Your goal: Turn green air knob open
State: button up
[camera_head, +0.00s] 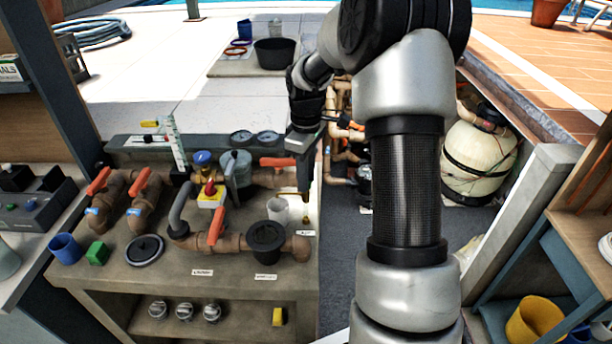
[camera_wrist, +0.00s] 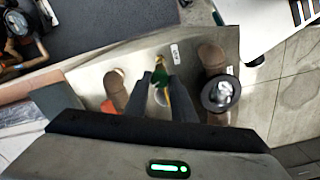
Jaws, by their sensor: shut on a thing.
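The green air knob (camera_wrist: 159,66) shows between my fingertips in the wrist view, with a bit of brass at its far end. My gripper (camera_wrist: 160,76) points down over the bench top and is shut on the knob; the fingers hide most of it. In the head view my gripper (camera_head: 305,190) is at the right end of the bench, and the knob is mostly hidden, with only a small brass part (camera_head: 306,217) showing below the fingers. A small white label (camera_head: 304,233) lies on the bench close by. The knob's exact turn angle cannot be told.
A clear cup (camera_head: 279,207) and a black-capped pipe fitting (camera_head: 267,238) stand just left of my gripper.

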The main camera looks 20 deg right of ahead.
jog(key=shift+w, duration=0.1)
jog(key=o, duration=1.1)
jog(key=shift+c, duration=0.2)
notch_tip(320, 180, up, 18)
jog(key=shift+f, duration=0.25)
